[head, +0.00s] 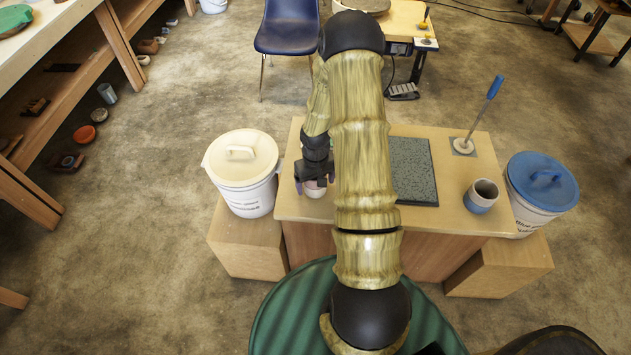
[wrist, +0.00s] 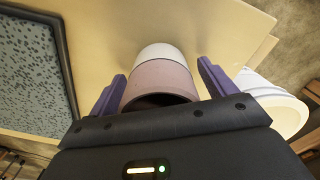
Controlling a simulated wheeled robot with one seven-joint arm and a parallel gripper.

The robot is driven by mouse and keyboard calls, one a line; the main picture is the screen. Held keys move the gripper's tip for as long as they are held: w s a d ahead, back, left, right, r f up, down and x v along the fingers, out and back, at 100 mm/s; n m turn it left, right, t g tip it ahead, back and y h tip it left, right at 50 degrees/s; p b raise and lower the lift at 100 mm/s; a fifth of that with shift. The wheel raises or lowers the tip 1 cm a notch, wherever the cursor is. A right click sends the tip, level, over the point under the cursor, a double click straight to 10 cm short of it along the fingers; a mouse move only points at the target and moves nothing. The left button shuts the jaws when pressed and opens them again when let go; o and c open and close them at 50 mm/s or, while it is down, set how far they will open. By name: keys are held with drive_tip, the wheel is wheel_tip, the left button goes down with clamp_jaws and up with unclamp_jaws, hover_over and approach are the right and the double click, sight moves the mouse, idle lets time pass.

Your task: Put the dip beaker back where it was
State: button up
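A small pink-and-white beaker (head: 314,191) stands at the left end of the workbench top. In the wrist view the same beaker (wrist: 161,77) shows its dark mouth towards me, with a pink upper part and a white lower part. My gripper (head: 314,184) is at this beaker, its purple fingers on either side. In the wrist view my gripper (wrist: 160,78) is open, with a gap visible beside the beaker. A second beaker (head: 481,196), grey above and blue below, stands at the bench's right end. No label shows which one is the dip beaker.
A grey speckled slab (head: 412,170) lies mid-bench, partly behind my arm. A blue-handled tool (head: 478,118) stands at the back right. A white lidded bucket (head: 241,175) stands left and a blue-lidded bucket (head: 541,182) right. Bare bench top surrounds the second beaker.

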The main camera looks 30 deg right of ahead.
wheel_tip(320, 180, up, 12)
drive_tip(key=p, duration=0.1)
drive_tip(key=shift+r, duration=0.15)
idle(0.5)
idle(0.4)
drive_tip(key=s+a+r+t, duration=0.2)
drive_tip(key=s+a+r, duration=1)
drive_tip(key=a+r, duration=0.1)
drive_tip(key=shift+s+a+n+t, duration=0.15)
drive_tip(key=shift+a+n+t, duration=0.15)
drive_tip(key=shift+n, duration=0.1)
drive_tip(key=shift+r, duration=0.1)
